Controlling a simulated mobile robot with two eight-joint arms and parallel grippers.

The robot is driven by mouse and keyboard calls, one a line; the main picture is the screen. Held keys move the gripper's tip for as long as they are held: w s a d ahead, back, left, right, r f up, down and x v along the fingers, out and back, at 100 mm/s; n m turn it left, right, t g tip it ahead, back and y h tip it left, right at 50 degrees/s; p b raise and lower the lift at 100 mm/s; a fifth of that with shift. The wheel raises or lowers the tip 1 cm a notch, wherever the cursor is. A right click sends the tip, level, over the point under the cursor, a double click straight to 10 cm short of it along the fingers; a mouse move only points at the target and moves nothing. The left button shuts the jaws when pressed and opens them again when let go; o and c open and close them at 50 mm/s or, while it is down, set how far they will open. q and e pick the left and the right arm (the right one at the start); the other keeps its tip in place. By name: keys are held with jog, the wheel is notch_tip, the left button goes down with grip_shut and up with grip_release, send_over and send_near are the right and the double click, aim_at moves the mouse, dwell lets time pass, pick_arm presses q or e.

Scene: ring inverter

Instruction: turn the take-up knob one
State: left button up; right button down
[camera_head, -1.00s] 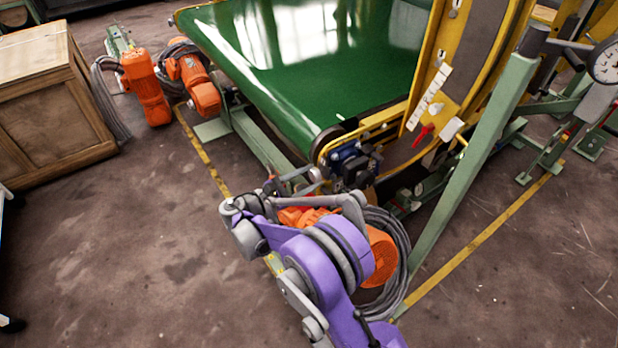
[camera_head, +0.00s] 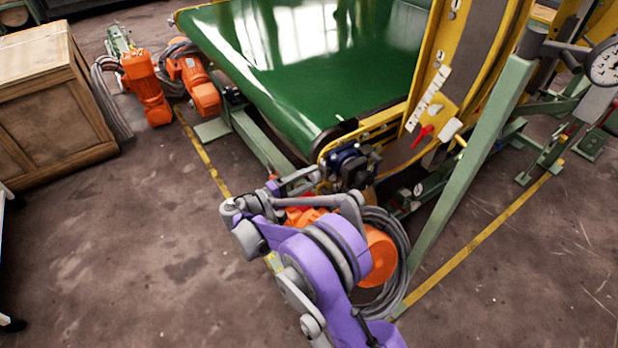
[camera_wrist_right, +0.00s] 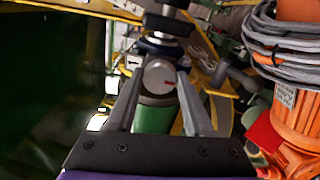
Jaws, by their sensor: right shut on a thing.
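The take-up knob is a round grey knob (camera_wrist_right: 158,78) with a small red mark on its face, in the middle of the right wrist view. My right gripper (camera_wrist_right: 161,68) has one grey finger on each side of the knob and is shut on it. In the head view my right gripper (camera_head: 312,177) reaches to the lower front corner of the green belt frame, beside a dark blue part (camera_head: 345,159). The knob itself cannot be made out there. My left gripper is not in view.
An orange motor (camera_head: 381,256) with coiled grey cable stands just behind my right arm. The green belt (camera_head: 300,80) and a slanted green post (camera_head: 470,185) are close by. A wooden crate (camera_head: 50,110) and two orange motors stand at the left. The floor at lower left is clear.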

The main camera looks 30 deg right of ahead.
jog(key=m, duration=0.7)
jog(key=shift+p, duration=0.35)
jog(key=m, duration=0.6)
jog(key=shift+m+p, duration=0.4)
jog(key=m+p, duration=0.1)
jog(key=m, duration=0.6)
jog(key=m+p, duration=0.1)
jog(key=m, duration=0.5)
jog(key=shift+m, duration=0.3)
jog(key=shift+c, duration=1.4)
grip_release()
jog(key=shift+a, duration=0.15)
jog(key=a, duration=1)
jog(key=shift+s+a+p, duration=0.3)
jog(key=shift+s+p, duration=0.1)
